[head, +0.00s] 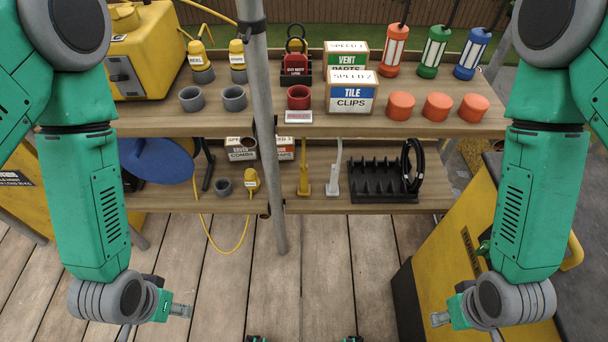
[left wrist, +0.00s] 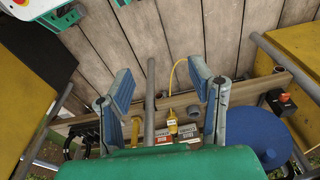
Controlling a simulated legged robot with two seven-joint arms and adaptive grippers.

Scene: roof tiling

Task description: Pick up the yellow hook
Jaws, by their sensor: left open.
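The yellow hook (head: 304,172) stands upright on the lower shelf, just left of a similar pale grey hook (head: 335,172). In the left wrist view the yellow hook (left wrist: 135,131) shows small beyond the left finger, partly hidden. My left gripper (head: 184,310) hangs low over the deck, in front of the shelves and well apart from the hook. In the left wrist view my left gripper (left wrist: 161,78) has its two fingers wide apart with nothing between them. My right gripper (head: 440,318) is low at the right, far from the hook; its finger opening is not clear.
A grey pole (head: 262,120) rises left of the hook. A black rack (head: 382,182) with a black ring stands to the right. The upper shelf (head: 400,125) overhangs; a yellow cabinet (head: 440,250) stands at right.

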